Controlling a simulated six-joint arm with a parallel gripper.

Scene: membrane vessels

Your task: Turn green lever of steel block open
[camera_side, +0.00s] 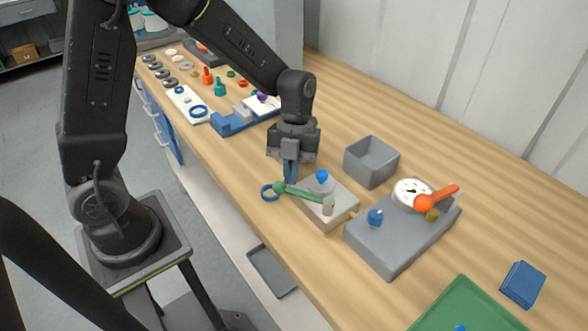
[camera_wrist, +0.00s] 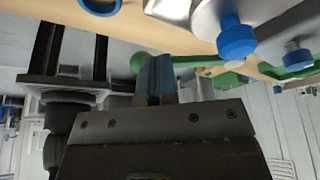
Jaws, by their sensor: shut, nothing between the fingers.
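The steel block (camera_side: 340,216) is a low pale block near the table's front edge, with a blue knob (camera_side: 322,176) on top. Its green lever (camera_side: 305,194) lies across the top, and its round green end sticks out past the block's left side. My gripper (camera_side: 290,180) points down with its blue fingers shut and empty, close beside the lever's round end. In the wrist view the fingers (camera_wrist: 155,72) stand in front of the green lever (camera_wrist: 195,59) and partly hide it. I cannot tell whether they touch it.
A grey open box (camera_side: 371,162) stands behind the block. A grey unit (camera_side: 400,235) with a gauge and orange lever stands close to the right. Small parts and a blue fixture (camera_side: 232,123) lie farther back left.

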